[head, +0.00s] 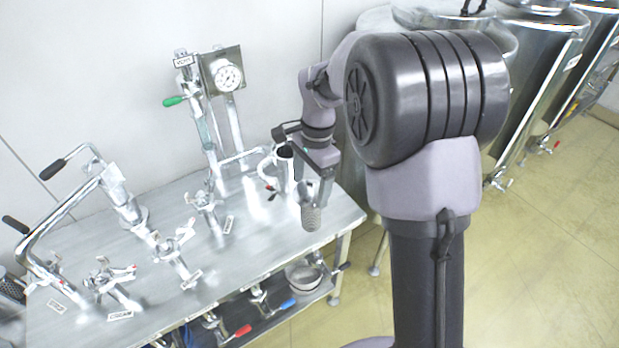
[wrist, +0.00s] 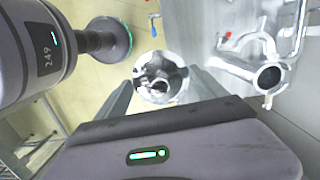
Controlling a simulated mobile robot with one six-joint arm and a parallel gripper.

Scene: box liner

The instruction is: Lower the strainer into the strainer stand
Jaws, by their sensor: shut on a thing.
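My gripper (head: 312,182) is shut on the strainer (head: 311,216), a grey perforated cylinder hanging roughly upright below the fingers. It is held near the right end of the steel table, and its lower end appears clear of the tabletop. In the wrist view the strainer's round metal top (wrist: 160,78) sits between the two fingers, with a dark opening at its middle. An upright open-topped metal tube (head: 284,170), which looks like the strainer stand, is just left of the strainer. In the wrist view this tube (wrist: 268,76) is to the right, apart from the strainer.
The steel table (head: 255,255) carries several clamped pipe fittings and valves (head: 172,258) to the left. A pressure gauge (head: 229,76) stands at the back. A pot (head: 303,276) is on the lower shelf. Large steel tanks (head: 540,70) stand behind at right.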

